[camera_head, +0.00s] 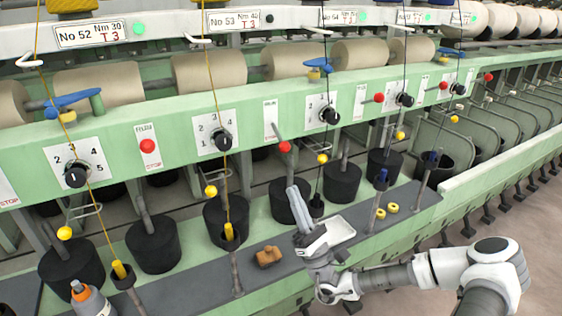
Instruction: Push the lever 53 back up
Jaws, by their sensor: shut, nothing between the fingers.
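The No 53 label (233,19) is on the upper rail. Below and right of it, the lever with a red ball (284,147) hangs from a white panel (270,121) on the green front, its ball low, at the panel's bottom edge. I take this as lever 53. My gripper (293,190) is shut and empty, its fingers pointing up. In the picture its tips are a little below the red ball, with a visible gap. The depth between them I cannot tell. The fingers cover part of a black pot (282,201).
A dial (222,140) with a yellow thread is left of the lever, another dial (330,115) right. Other red-ball levers (379,98) are to the right, one (147,146) to the left. A brown block (268,257) and yellow rings (392,208) lie on the grey shelf.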

